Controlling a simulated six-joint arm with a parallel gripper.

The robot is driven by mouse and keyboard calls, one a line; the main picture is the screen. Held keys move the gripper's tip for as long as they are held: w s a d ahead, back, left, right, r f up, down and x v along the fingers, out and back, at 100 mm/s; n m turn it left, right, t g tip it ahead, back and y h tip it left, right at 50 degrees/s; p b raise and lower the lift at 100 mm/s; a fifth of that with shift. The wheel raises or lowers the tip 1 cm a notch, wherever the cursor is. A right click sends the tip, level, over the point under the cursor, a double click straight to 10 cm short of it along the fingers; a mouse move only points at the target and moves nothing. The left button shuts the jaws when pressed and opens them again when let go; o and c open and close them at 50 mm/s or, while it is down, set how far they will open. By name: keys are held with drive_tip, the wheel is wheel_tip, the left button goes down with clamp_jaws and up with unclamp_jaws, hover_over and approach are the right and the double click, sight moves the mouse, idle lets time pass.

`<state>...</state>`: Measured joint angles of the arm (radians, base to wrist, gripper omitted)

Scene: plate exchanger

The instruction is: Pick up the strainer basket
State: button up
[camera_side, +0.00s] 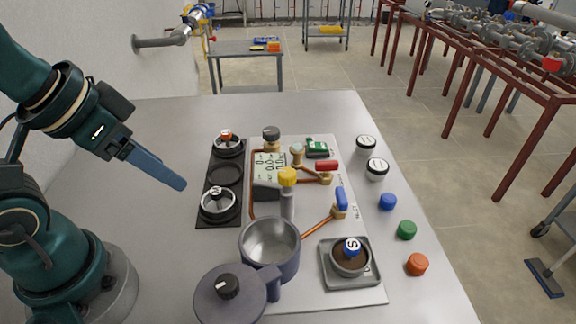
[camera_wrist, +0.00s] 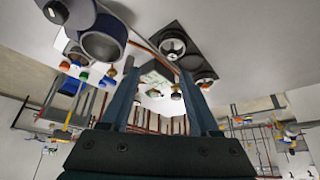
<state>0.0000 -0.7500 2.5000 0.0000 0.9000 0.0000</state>
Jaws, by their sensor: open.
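No part is clearly labelled as the strainer basket. One candidate is a brown round part (camera_side: 345,266) with a blue knob marked S, sitting in a square grey tray (camera_side: 371,279). Others are two shiny round pieces with knobs, a near one (camera_side: 217,206) and a far one (camera_side: 229,149), on a black rack (camera_side: 208,219) whose middle recess is empty. The rack also shows in the wrist view (camera_wrist: 187,58). An open purple-grey pot (camera_side: 270,247) looks empty. My gripper (camera_side: 180,184) is open and empty, above the table left of the rack.
A loose lid (camera_side: 222,303) lies in front of the pot. Valves with yellow (camera_side: 288,177), red and blue handles and copper pipes stand behind it. Jars and coloured caps (camera_side: 406,230) line the right edge. The table's left rear (camera_side: 150,125) is clear.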

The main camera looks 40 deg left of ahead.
drive_tip(key=w+a+r+m+t, duration=0.2)
drive_tip(key=w+r+m+t, duration=0.2)
drive_tip(key=w, duration=0.5)
drive_tip(key=w+a+r+m+t, duration=0.3)
drive_tip(key=w+r+m+t, duration=0.15)
drive_tip(key=w, duration=0.45)
drive_tip(key=m+g+h, duration=0.5)
drive_tip(key=g+h, duration=0.2)
drive_tip(key=h, duration=0.2)
hover_over(214, 190)
drive_tip(key=w, duration=0.1)
wheel_tip(214, 190, down, 16)
drive_tip(key=r, duration=0.1)
drive_tip(key=shift+n+g+h, duration=0.35)
drive_tip(key=shift+n+h, duration=0.35)
drive_tip(key=shift+n, duration=0.15)
drive_tip(key=s+a+f, duration=0.2)
drive_tip(key=s+f, duration=0.1)
drive_tip(key=f, duration=0.1)
drive_tip(key=shift+s+a+f, duration=0.1)
drive_tip(key=shift+a, duration=0.3)
drive_tip(key=shift+s+a+f, duration=0.1)
drive_tip(key=shift+a+f, duration=0.05)
drive_tip(key=shift+f, duration=0.1)
drive_tip(key=shift+n, duration=0.3)
drive_tip(key=shift+x, duration=2.45)
